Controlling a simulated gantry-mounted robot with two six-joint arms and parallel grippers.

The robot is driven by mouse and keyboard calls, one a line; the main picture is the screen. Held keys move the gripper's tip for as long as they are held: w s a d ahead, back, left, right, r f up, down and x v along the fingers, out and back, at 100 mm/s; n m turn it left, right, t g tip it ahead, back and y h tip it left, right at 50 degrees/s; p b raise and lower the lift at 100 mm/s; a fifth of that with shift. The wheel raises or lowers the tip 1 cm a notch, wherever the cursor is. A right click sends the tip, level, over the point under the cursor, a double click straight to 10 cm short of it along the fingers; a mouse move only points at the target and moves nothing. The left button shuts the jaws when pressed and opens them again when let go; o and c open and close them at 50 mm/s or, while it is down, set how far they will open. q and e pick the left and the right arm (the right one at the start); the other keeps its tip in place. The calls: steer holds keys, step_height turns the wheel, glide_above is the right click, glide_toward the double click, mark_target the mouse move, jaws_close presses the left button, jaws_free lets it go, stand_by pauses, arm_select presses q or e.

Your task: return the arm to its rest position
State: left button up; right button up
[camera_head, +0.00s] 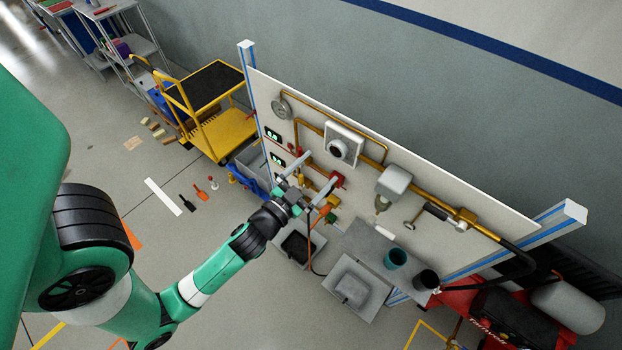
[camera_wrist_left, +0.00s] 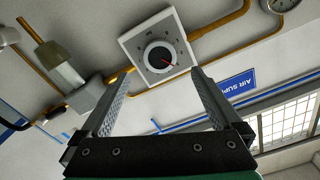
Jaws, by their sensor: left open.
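My left gripper (camera_head: 307,178) reaches in from the lower left toward the white panel (camera_head: 424,175). Its two fingers are spread apart and nothing shows between them. In the left wrist view the open fingers (camera_wrist_left: 158,88) frame a white box with a round black knob (camera_wrist_left: 159,57), which lies beyond them. The same knob (camera_head: 339,149) shows in the head view above and right of the gripper. A red valve part (camera_head: 338,179) is close by the gripper in the picture; whether they touch cannot be told. My right gripper is not in view.
Brass pipes (camera_head: 400,171) and a grey box (camera_head: 394,181) are on the panel. Below are a grey shelf (camera_head: 362,240), a teal cup (camera_head: 395,258) and a red compressor (camera_head: 510,310). A yellow cart (camera_head: 222,130) stands behind left. Open floor (camera_head: 235,310) lies at lower middle.

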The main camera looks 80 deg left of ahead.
arm_select(q)
steer(key=shift+v, duration=1.2)
